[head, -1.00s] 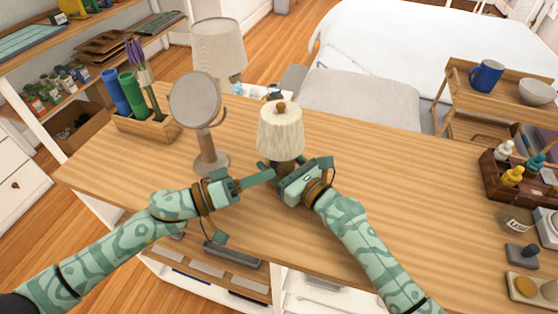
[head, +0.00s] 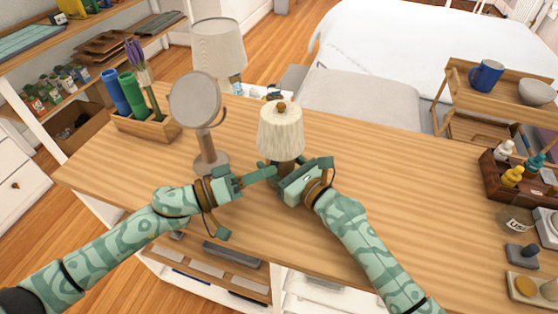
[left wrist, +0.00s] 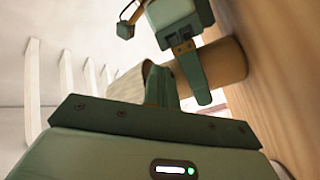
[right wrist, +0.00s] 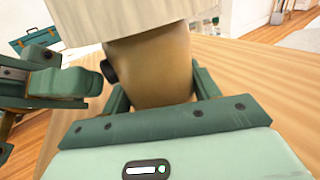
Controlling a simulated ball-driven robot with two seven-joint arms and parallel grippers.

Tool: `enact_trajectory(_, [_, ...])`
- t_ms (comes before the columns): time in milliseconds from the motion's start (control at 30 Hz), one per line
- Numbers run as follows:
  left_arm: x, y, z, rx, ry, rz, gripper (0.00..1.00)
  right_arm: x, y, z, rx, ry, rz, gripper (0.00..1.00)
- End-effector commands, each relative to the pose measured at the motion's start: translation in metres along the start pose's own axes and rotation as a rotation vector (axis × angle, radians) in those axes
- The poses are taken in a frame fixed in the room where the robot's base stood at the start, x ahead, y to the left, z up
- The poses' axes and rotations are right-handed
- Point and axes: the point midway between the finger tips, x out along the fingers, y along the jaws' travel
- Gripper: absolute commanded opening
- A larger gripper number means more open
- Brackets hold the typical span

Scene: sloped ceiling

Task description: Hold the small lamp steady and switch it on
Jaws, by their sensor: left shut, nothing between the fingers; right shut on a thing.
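The small lamp (head: 281,130), with a cream pleated shade and a brown base, stands upright on the wooden desk. In the right wrist view its base (right wrist: 152,65) sits between the fingers of my right gripper (right wrist: 155,92), which is shut on it. A dark round knob (right wrist: 110,72) sticks out of the base's left side. My left gripper (head: 272,172) is shut and empty, its tips close to the knob side; I cannot tell if they touch it. The left wrist view shows the lamp base (left wrist: 228,60) and the left fingers (left wrist: 161,86).
A round mirror (head: 196,100) on a stand is left of the lamp, near my left arm. A larger lamp (head: 219,48) stands behind it. The desk (head: 420,190) right of the lamp is clear.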

Motion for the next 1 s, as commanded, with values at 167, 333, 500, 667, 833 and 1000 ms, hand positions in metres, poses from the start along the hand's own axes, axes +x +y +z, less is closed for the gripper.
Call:
enact_trajectory(167, [0.002,-0.001,-0.001,0.000,0.000,0.000,0.00,0.000,0.001,0.000,0.000,0.001,0.001,0.27])
enact_trajectory(333, [0.002,-0.001,-0.001,0.000,0.000,0.000,0.00,0.000,0.001,0.000,0.000,0.001,0.002,0.27])
enact_trajectory(500, [-0.003,0.002,0.002,0.000,0.001,0.000,0.00,0.000,0.001,0.000,0.000,0.001,0.002,0.27])
enact_trajectory(667, [-0.007,0.005,0.004,0.001,0.000,0.000,0.00,0.000,0.001,0.000,0.000,0.001,0.002,0.27])
enact_trajectory(833, [-0.007,0.005,0.004,0.000,0.000,0.000,0.00,0.000,0.001,-0.001,0.001,0.001,0.002,0.27])
enact_trajectory(1000, [-0.013,0.009,0.009,-0.002,0.000,-0.001,0.00,0.000,0.001,-0.001,0.001,0.001,0.001,0.27])
